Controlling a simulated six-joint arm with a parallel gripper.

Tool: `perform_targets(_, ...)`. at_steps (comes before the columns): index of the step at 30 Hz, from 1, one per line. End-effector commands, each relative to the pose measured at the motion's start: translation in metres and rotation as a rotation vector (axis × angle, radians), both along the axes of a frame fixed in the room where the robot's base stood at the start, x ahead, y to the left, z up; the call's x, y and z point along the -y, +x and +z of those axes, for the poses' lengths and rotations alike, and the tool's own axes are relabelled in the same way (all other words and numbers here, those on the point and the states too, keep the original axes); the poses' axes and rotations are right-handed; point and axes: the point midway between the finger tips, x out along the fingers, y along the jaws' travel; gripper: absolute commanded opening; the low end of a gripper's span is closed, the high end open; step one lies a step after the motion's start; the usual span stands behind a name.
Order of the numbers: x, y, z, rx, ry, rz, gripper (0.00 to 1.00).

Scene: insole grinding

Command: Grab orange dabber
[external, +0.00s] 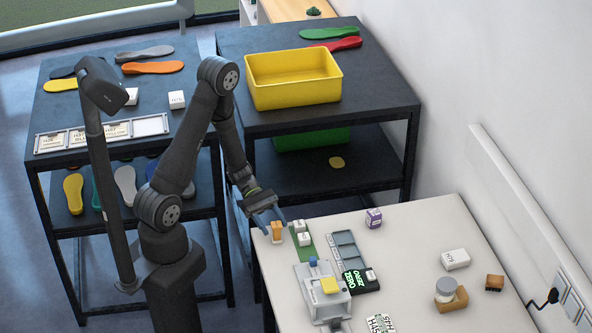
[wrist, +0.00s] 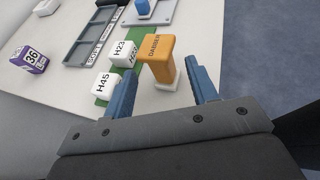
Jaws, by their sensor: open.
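The orange dabber (wrist: 157,58) stands upright on a small white base on the table, with "DABBER" written on its top. In the external view the dabber (external: 277,231) is near the table's left corner. My gripper (wrist: 164,88) is open, with its two blue fingers on either side of the dabber's near side in the wrist view. In the external view my gripper (external: 268,216) hangs just beside and above the dabber.
White blocks marked H23 (wrist: 124,50) and H45 (wrist: 105,84) stand close left of the dabber, near the left finger. A green strip (external: 306,244), a grey tray (external: 345,246) and a purple-white box (external: 374,218) lie farther right.

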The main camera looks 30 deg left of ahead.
Motion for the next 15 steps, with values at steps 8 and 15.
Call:
perform_targets(8,0.027,-0.016,-0.008,-0.003,0.000,-0.004,0.53)
perform_targets(15,0.042,-0.022,-0.015,-0.001,-0.001,-0.001,0.53)
